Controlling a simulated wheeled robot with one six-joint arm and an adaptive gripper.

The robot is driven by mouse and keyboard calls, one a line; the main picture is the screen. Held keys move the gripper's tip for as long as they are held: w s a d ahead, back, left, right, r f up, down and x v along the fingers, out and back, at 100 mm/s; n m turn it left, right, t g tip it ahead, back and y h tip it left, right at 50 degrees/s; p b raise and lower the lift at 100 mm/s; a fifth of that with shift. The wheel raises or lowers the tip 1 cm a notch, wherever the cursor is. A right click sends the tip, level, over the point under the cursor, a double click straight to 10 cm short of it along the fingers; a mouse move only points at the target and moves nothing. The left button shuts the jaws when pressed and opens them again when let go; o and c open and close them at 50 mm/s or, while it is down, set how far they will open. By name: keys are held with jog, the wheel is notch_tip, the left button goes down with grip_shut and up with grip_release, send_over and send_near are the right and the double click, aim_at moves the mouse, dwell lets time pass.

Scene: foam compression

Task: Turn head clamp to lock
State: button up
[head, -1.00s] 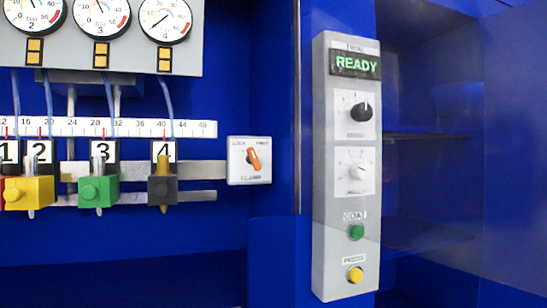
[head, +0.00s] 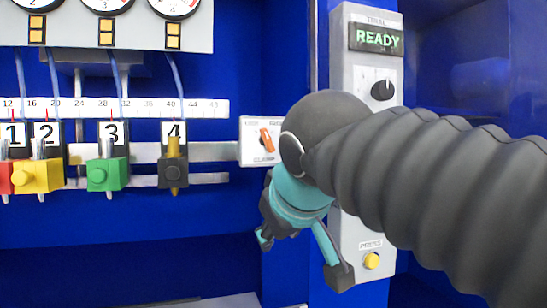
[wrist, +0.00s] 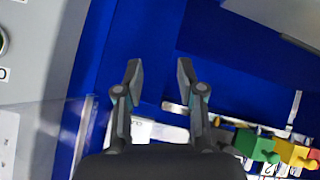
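The head clamp (head: 254,158) is a small white plate with an orange knob (head: 267,140) on the blue wall, right of the rail. The knob's long side is near upright, its top leaning slightly left; the small lettering is blurred. My gripper (head: 302,258) is below and right of the clamp, in front of the wall, not touching the knob. In the wrist view my gripper (wrist: 160,72) has its two fingers apart with nothing between them. A white plate, seemingly the clamp (wrist: 160,131), shows partly behind the finger bases; its knob is hidden there.
A grey panel (head: 349,235) with a READY display (head: 376,40), a black dial (head: 383,90) and a yellow button (head: 371,260) stands on the right, partly behind my arm. Left of the clamp are a yellow block (head: 38,176), green block (head: 107,174) and dark block (head: 173,174) on rails.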

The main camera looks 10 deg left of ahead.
notch_tip(320, 180, up, 10)
jog(key=a+t+y, duration=0.1)
jog(key=a+t, duration=0.1)
jog(key=a, duration=0.1)
jog(key=t, duration=0.2)
send_near(267, 138)
jog(key=x, duration=1)
jog(key=shift+p, duration=0.4)
grip_shut()
